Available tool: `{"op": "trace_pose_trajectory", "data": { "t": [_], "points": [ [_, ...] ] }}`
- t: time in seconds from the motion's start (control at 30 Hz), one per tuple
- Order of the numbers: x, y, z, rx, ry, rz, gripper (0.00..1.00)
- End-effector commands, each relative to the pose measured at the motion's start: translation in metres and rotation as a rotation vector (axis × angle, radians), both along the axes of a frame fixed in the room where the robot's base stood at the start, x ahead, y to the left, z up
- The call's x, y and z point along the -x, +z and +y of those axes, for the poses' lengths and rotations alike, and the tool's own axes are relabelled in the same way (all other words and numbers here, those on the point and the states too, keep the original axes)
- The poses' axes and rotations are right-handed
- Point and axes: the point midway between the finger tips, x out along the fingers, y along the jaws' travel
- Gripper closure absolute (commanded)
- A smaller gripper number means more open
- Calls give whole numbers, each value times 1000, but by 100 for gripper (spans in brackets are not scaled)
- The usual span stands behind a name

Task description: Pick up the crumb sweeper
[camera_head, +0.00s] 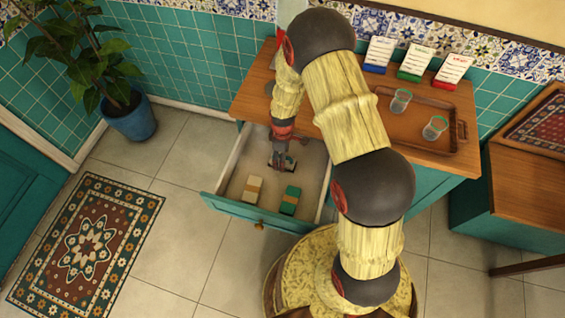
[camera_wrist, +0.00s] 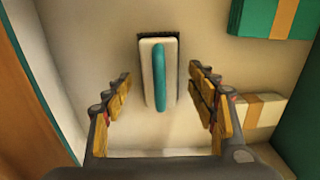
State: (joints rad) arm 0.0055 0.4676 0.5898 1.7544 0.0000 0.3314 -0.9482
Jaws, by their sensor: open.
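The crumb sweeper (camera_wrist: 170,75) lies on the drawer floor in the wrist view. It has a white block body, a teal handle along its top and dark bristles at its far end. My gripper (camera_wrist: 163,92) is open, with one finger on each side of the sweeper and a gap on both sides. In the head view my gripper (camera_head: 282,160) reaches down into the open drawer (camera_head: 240,207), near its back. There the sweeper is mostly hidden by my gripper.
A cream banded bundle (camera_head: 253,189) and a green banded bundle (camera_head: 289,200) lie in the drawer, towards its front. The drawer walls stand close around my gripper. On the cabinet top, a wooden tray (camera_head: 400,132) holds two glasses, with several cards behind it.

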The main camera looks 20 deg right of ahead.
Motion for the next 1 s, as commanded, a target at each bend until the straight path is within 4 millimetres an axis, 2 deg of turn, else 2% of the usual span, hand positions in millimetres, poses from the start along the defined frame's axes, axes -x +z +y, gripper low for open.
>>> {"op": "trace_pose_trajectory", "data": {
  "t": [0.17,1.0],
  "points": [
    [-1,1,0,0,0,-1,42],
    [-1,1,0,0,0,-1,90]
  ]
}}
